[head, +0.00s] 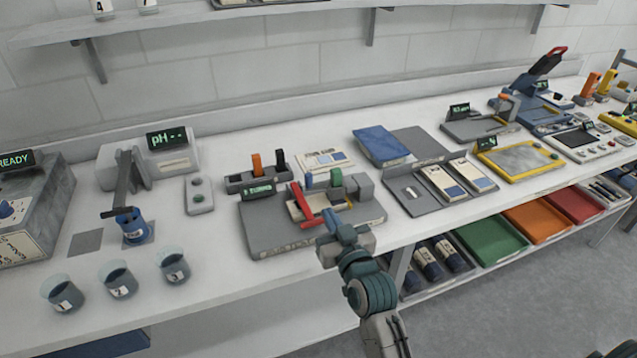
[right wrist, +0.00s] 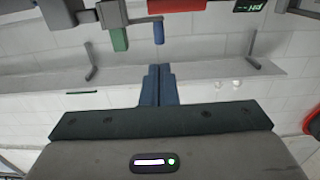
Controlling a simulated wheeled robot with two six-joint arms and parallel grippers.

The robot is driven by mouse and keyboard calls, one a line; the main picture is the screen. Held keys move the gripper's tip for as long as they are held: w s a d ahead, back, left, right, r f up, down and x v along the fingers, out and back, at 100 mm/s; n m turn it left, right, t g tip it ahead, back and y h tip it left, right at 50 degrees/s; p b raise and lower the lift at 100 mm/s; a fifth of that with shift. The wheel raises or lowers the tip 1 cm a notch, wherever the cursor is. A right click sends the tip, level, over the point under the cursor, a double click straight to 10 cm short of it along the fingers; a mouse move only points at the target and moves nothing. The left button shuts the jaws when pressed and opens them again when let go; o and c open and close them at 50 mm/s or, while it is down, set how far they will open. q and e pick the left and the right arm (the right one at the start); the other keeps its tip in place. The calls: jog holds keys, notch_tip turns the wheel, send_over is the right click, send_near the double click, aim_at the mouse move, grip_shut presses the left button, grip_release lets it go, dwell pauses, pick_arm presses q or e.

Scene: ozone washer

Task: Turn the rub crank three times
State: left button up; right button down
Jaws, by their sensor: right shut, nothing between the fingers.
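The rub tester is a grey flat device (head: 268,228) near the front edge of the bench, with a small green-lettered display. A red bar (head: 302,200) slants across it, and green and blue upright parts stand on top. In the right wrist view a red bar (right wrist: 176,5), a blue handle (right wrist: 158,33) and a green handle (right wrist: 119,39) show at the top edge. Which one is the crank I cannot tell for sure. My right gripper (head: 332,222) is at the device's front right; its fingers (right wrist: 158,84) are together and empty, apart from the blue handle. My left gripper is out of view.
Several beakers (head: 120,281) and a pH meter (head: 172,158) stand to the left. A grey block with orange and black handles (head: 262,180) sits just behind the device. A grey tray with cards (head: 412,195) lies to its right. Coloured trays (head: 490,240) sit on the shelf below.

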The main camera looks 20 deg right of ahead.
jog(key=p, duration=0.1)
send_near(308, 181)
jog(key=shift+w+d+r, duration=0.2)
jog(key=shift+r, duration=0.1)
jog(key=w+p, duration=0.2)
jog(key=w, duration=0.3)
jog(key=shift+w+f, duration=0.2)
jog(key=shift+w, duration=0.3)
jog(key=shift+w+f, duration=0.1)
jog(key=shift+w+a+p, duration=0.25)
jog(key=shift+w+p, duration=0.15)
jog(key=shift+w, duration=0.35)
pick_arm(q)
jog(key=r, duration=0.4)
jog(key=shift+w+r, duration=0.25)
